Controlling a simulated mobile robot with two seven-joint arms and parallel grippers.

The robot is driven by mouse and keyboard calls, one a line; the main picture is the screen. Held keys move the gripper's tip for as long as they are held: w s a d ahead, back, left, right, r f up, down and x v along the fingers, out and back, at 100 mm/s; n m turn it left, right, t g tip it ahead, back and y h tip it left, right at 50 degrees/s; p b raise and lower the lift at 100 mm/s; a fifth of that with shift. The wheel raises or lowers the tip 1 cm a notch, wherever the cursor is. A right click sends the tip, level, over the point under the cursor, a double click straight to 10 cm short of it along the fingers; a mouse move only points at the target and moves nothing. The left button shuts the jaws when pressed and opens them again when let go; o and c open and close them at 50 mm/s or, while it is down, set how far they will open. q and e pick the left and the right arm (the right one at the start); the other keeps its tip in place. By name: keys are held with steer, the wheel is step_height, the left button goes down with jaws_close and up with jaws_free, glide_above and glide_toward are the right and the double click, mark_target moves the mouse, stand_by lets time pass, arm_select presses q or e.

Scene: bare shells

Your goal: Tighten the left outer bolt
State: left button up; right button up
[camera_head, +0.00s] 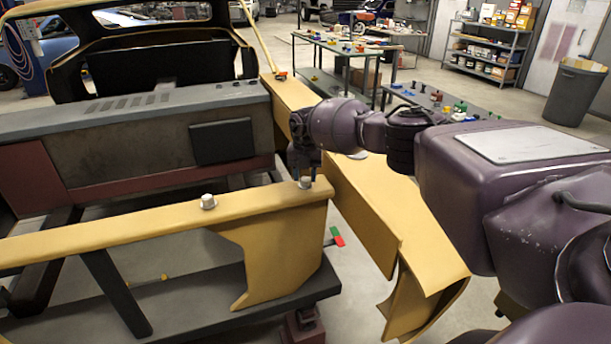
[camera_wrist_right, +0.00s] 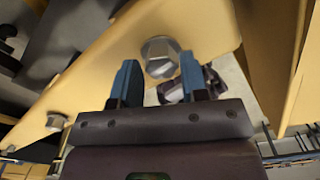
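A silver hex bolt (camera_head: 305,182) stands on the yellow beam (camera_head: 130,225) near its right end. A second silver bolt (camera_head: 208,201) with a washer stands farther left on the same beam. My right gripper (camera_head: 305,168) points down just above the bolt at the beam's end. In the right wrist view, the blue fingers of my right gripper (camera_wrist_right: 158,60) are open and apart. The end bolt's head (camera_wrist_right: 160,56) shows between and just beyond the fingertips; I cannot tell whether they touch it. The other bolt (camera_wrist_right: 57,121) is at lower left there. My left gripper is out of view.
A yellow side panel (camera_head: 375,200) runs close to the right of the beam's end. A grey and rusty block (camera_head: 120,140) lies behind the beam. A red and green item (camera_head: 337,237) shows below the beam's end. Worktables (camera_head: 345,45) stand farther back.

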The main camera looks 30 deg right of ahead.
mark_target(305, 178)
steer(key=o, duration=0.3)
steer(key=shift+s, duration=0.1)
steer(key=shift+f, duration=0.1)
step_height(305, 178, up, 11)
steer(key=shift+f+b, duration=0.1)
steer(key=shift+b, duration=0.4)
stand_by(0.4)
